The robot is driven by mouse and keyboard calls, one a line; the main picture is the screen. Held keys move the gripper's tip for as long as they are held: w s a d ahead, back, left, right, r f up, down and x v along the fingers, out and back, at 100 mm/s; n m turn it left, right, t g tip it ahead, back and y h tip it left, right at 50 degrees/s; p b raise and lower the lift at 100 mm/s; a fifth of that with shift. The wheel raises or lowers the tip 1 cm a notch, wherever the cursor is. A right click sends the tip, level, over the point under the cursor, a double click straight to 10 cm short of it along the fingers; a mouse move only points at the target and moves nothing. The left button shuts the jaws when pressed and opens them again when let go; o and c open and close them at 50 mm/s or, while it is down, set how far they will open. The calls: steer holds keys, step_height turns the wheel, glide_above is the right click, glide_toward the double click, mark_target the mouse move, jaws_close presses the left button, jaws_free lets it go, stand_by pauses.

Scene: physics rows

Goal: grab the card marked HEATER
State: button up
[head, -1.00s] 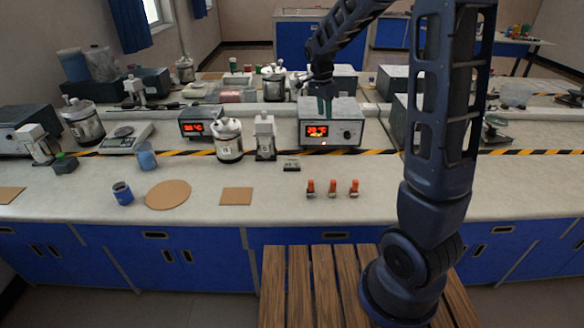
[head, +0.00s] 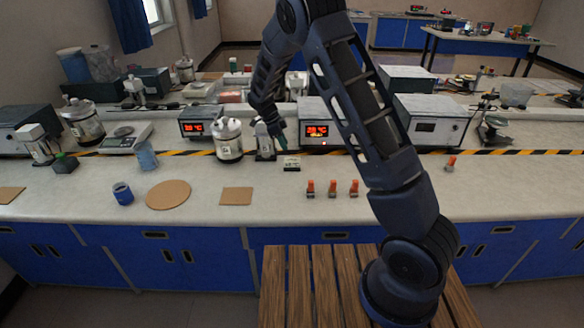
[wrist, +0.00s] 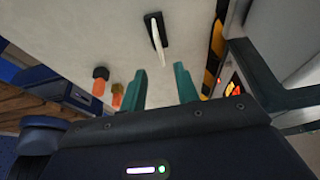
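A small pale card (head: 291,160) stands in a dark holder on the bench in front of the instruments; its lettering is too small to read. In the wrist view the card (wrist: 157,44) is seen nearly edge-on, upright in its black base, beyond the fingertips. My gripper (head: 282,140) hangs above and just behind the card in the head view. In the wrist view my gripper (wrist: 162,84) has its two green fingers apart with nothing between them. The card is apart from the fingers.
Several orange-topped items (head: 332,188) stand on the bench right of the card. Behind it are a white bottle-like device (head: 265,142), a lidded jar (head: 229,145) and a box with a red display (head: 314,130). The bench front holds cork mats (head: 236,196) and free room.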

glide_above(292, 168)
steer(key=a, duration=0.2)
steer(key=f, duration=0.5)
steer(key=shift+w+d, duration=0.15)
steer(key=shift+d, duration=0.1)
steer(key=shift+a+x, duration=0.15)
steer(key=shift+x, duration=1.1)
steer(key=shift+a+x, duration=0.15)
steer(key=shift+x, duration=1.15)
jaws_close()
